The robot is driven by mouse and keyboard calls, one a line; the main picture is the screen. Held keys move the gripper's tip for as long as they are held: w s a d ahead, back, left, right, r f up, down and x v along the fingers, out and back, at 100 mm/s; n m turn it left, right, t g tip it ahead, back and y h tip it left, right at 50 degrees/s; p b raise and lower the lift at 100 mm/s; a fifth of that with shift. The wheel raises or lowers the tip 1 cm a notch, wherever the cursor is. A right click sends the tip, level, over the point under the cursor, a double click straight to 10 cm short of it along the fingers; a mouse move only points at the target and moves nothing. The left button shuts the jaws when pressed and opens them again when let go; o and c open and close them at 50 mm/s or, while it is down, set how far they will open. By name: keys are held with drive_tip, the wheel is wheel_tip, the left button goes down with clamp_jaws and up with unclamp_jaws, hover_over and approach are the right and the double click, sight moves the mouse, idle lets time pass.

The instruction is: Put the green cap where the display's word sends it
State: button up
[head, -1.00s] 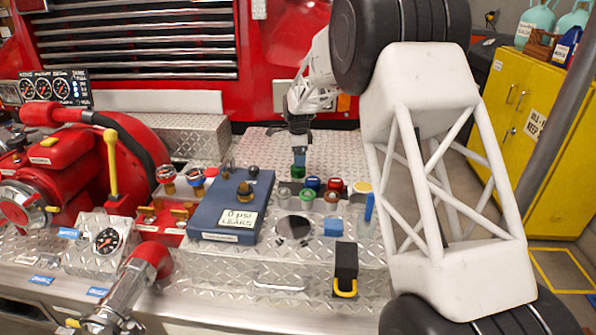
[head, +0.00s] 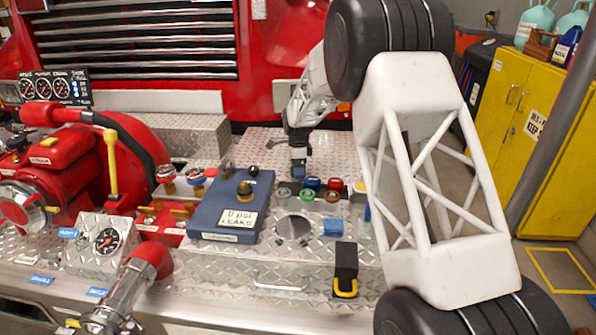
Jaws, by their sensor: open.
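A green cap (head: 307,195) sits in the front row of small coloured caps on the diamond-plate deck. My gripper (head: 298,169) is open and points down just behind this cluster. It covers the spot where another green piece showed earlier, so I cannot tell whether that piece is between the fingers. A blue box (head: 210,205) left of the caps bears a pale display (head: 239,219) reading "0 psi LEAKS".
A blue cap (head: 313,183), a red cap (head: 335,184) and a brownish cap (head: 331,197) crowd the gripper. My white arm hides the deck's right side.

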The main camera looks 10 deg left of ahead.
drive_tip(key=c, duration=1.2)
drive_tip(key=shift+r, duration=5)
drive_tip(key=shift+d, duration=0.1)
drive_tip(key=shift+s+d+r+n, duration=0.85)
drive_tip(key=shift+d+n, duration=1.8)
drive_tip(key=shift+d, duration=2.15)
drive_tip(key=shift+s+d+r+n, duration=0.85)
drive_tip(key=shift+d+n, duration=1.75)
drive_tip(key=shift+d, duration=2.25)
drive_tip(key=shift+s+d+r+n, duration=0.85)
drive_tip(key=shift+d+n, duration=1.8)
drive_tip(key=shift+d, duration=2.15)
